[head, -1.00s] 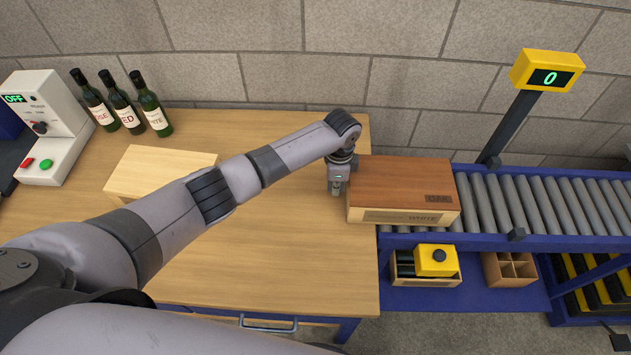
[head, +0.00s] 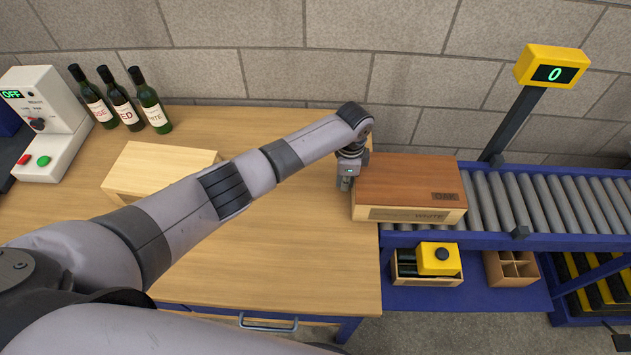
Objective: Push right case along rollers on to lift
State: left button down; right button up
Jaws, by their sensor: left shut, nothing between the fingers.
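The right case (head: 410,180) is a wooden box with a dark reddish-brown lid marked OAK and a pale front marked WHITE. Its left end is at the bench's right edge and the rest lies over the start of the rollers (head: 540,200). My left gripper (head: 345,184) is shut and empty, pointing down close against the case's left end; I cannot tell whether it touches. A paler wooden case (head: 165,168) sits on the bench to the left, partly behind my left arm. My right gripper is not in view. I cannot make out the lift for certain.
Wine bottles (head: 121,100) and a control box (head: 45,120) reading OFF stand at the back left of the bench (head: 270,260). A yellow display (head: 552,70) reading 0 rises on a post behind the rollers. A blue shelf (head: 470,290) below holds small boxes.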

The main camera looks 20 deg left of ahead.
aim_at(389, 179)
pick_arm(q)
jog(key=shift+w+d+b, duration=0.2)
jog(key=shift+d+b, duration=0.2)
jog(key=shift+d, duration=0.35)
jog(key=shift+w+d+b, duration=0.15)
jog(key=shift+d+b, duration=0.2)
jog(key=shift+d, duration=0.4)
jog(key=shift+w+d+b, duration=0.2)
jog(key=shift+d+b, duration=0.2)
jog(key=shift+d, duration=0.65)
jog(key=d+b, duration=0.2)
jog(key=w+d+b, duration=0.1)
jog(key=d+b, duration=0.2)
jog(key=shift+w+f, duration=0.1)
jog(key=shift+f, duration=0.05)
jog(key=shift+w+d, duration=0.1)
jog(key=shift+d, duration=0.3)
